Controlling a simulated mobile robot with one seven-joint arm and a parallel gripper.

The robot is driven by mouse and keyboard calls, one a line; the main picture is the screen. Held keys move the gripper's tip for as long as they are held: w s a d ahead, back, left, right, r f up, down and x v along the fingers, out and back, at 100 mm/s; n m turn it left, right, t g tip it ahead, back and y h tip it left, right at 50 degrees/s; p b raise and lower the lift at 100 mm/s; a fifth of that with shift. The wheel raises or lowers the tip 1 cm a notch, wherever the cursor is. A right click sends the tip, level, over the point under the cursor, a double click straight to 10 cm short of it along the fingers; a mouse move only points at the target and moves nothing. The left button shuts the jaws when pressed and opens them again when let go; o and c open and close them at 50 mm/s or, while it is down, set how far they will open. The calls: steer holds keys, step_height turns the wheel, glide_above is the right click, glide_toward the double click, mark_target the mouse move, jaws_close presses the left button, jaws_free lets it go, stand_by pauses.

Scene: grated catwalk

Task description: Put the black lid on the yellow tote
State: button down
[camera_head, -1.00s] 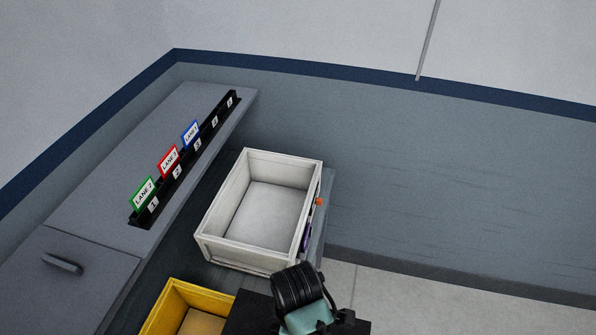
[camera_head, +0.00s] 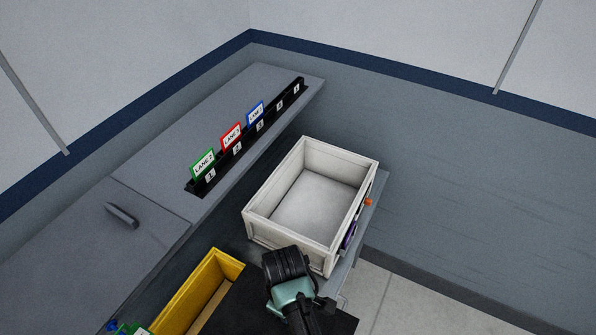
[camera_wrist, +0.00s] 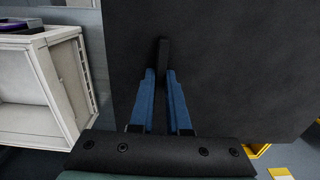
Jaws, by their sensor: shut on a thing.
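The yellow tote (camera_head: 188,292) is at the bottom of the head view, cut off by the frame edge, its visible part open at the top. In the wrist view the lid (camera_wrist: 225,65) is a large dark panel filling the upper middle. My gripper (camera_wrist: 163,75) has its blue fingers shut on the lid's upright black handle. A yellow edge (camera_wrist: 257,151) shows below the lid at the right.
A white open bin (camera_head: 315,200) stands beyond the lid, with orange and purple items at its right side. A grey cabinet (camera_head: 150,185) with a rack of lane signs (camera_head: 232,137) runs along the left. Green and blue items (camera_head: 125,327) sit at the bottom left.

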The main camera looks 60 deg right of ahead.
mark_target(242, 291)
steer(key=shift+w+f, duration=0.15)
steer(key=shift+w, duration=0.3)
steer(key=w+b, duration=0.1)
steer(key=w, duration=0.2)
steer(key=shift+w+a, duration=0.1)
steer(key=shift+w, duration=0.05)
steer(key=shift+w+a+f+b, duration=0.1)
steer(key=shift+w+b, duration=1.65)
steer(key=shift+w, duration=1.45)
steer(key=shift+w+b, duration=0.5)
steer(key=shift+w, duration=0.5)
steer(key=shift+s+p, duration=0.2)
steer(key=shift+p, duration=0.4)
steer(key=shift+p, duration=0.7)
steer(key=shift+f, duration=0.3)
stand_by(1.3)
